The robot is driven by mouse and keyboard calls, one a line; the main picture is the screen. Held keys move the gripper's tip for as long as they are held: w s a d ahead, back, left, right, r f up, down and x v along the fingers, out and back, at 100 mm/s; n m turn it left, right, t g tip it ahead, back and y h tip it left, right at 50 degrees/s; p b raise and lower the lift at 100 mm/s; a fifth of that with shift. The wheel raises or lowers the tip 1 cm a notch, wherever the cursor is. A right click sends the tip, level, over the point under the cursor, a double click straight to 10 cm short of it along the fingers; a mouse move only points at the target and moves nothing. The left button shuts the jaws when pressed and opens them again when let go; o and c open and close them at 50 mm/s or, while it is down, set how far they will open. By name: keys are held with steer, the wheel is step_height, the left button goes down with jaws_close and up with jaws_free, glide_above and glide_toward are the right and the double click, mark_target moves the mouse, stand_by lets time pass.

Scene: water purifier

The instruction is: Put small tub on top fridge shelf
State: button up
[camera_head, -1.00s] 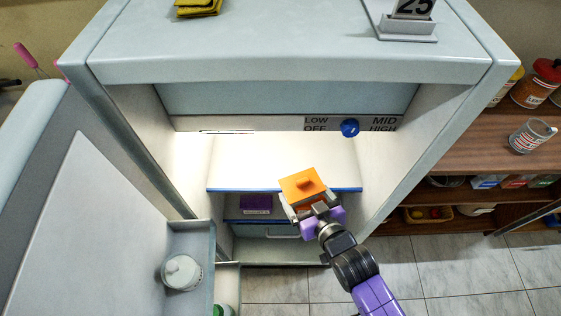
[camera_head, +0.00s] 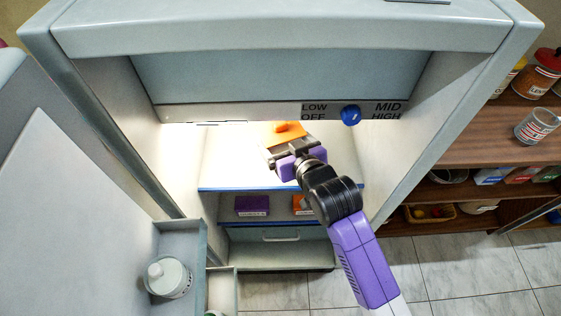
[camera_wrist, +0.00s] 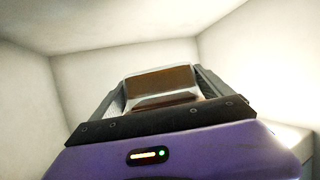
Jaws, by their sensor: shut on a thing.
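The small tub with an orange lid (camera_head: 284,132) is inside the fridge, over the top shelf (camera_head: 222,165), partly under the control panel edge. My gripper (camera_head: 290,150) is shut on the tub, reaching in over the shelf's blue front edge. In the wrist view the tub (camera_wrist: 160,84) sits between the fingers, with pale fridge walls around it. Whether the tub's bottom touches the shelf is hidden.
The control panel with a blue knob (camera_head: 350,115) hangs above the shelf. A lower shelf holds a purple-lidded tub (camera_head: 251,205) and an orange one (camera_head: 303,204). The open door's bin holds a white container (camera_head: 168,277). A wooden rack (camera_head: 480,145) stands at right.

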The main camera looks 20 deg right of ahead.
steer(key=shift+s+a+f, duration=0.1)
steer(key=shift+s+f, duration=0.05)
steer(key=shift+f, duration=0.3)
step_height(320, 180, down, 10)
steer(key=shift+b, duration=0.3)
steer(key=shift+f, duration=0.15)
steer(key=o, duration=1.3)
steer(key=shift+o, duration=0.2)
steer(key=shift+s+r, duration=0.2)
steer(key=v, duration=1.1)
steer(key=shift+s, duration=0.3)
